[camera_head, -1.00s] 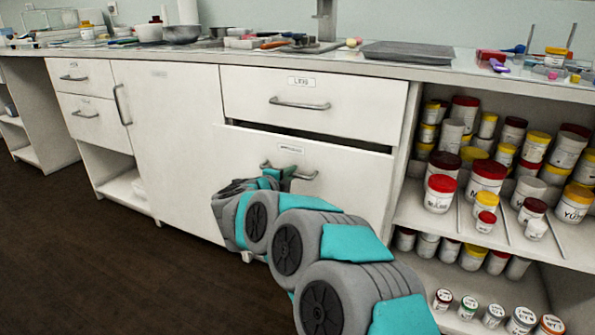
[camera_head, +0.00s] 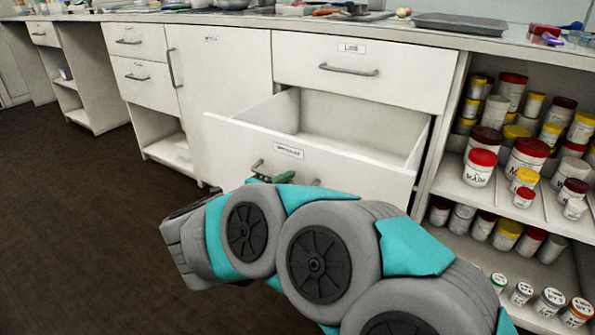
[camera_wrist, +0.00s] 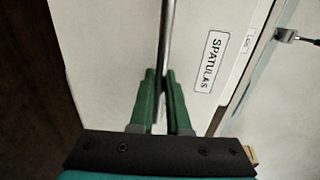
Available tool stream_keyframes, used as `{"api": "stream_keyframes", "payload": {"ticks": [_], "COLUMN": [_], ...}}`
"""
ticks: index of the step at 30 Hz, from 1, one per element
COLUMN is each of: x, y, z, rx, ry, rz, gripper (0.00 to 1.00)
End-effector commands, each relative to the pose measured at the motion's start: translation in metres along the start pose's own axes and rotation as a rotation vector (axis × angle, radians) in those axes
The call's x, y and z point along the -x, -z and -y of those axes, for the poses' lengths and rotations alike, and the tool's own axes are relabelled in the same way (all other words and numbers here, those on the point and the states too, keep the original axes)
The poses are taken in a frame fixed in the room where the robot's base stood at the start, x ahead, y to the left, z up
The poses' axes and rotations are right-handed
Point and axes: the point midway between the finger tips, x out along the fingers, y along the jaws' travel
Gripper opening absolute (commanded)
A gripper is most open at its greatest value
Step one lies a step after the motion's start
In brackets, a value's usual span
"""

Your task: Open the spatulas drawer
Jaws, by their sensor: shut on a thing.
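The spatulas drawer (camera_head: 290,168) stands pulled well out of the white cabinet in the head view. Its white inside shows, and the visible part looks empty. Its label reads SPATULAS in the wrist view (camera_wrist: 211,62). A metal bar handle (camera_wrist: 166,40) runs across its front. My gripper (camera_wrist: 161,76) has green fingers shut on this handle. In the head view my gripper (camera_head: 272,178) is at the drawer front, and my arm hides part of the handle and the lower front.
Above is a shut drawer (camera_head: 362,75) with its own handle. A tall cabinet door (camera_head: 218,105) is shut to the left. Open shelves of several lidded jars (camera_head: 525,155) stand at the right. A grey tray (camera_head: 460,24) lies on the counter. Dark floor (camera_head: 75,220) is clear at the left.

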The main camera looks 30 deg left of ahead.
Motion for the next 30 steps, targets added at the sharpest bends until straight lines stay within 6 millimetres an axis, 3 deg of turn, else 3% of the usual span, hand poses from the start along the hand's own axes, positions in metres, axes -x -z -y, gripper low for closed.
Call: {"api": "stream_keyframes", "payload": {"ticks": [3,9,22,23,30], "x": [0.017,0.03,0.033,0.033,0.033], "y": [0.0,0.0,0.0,0.0,0.0], "z": [-0.004,-0.007,-0.008,-0.008,-0.007], "rx": [0.0,0.001,0.001,0.001,0.001], "ry": [0.001,0.0,-0.001,-0.001,0.0], "rz": [0.001,-0.001,0.0,0.0,-0.001], "gripper": [0.0,0.0,0.0,0.16,0.43]}}
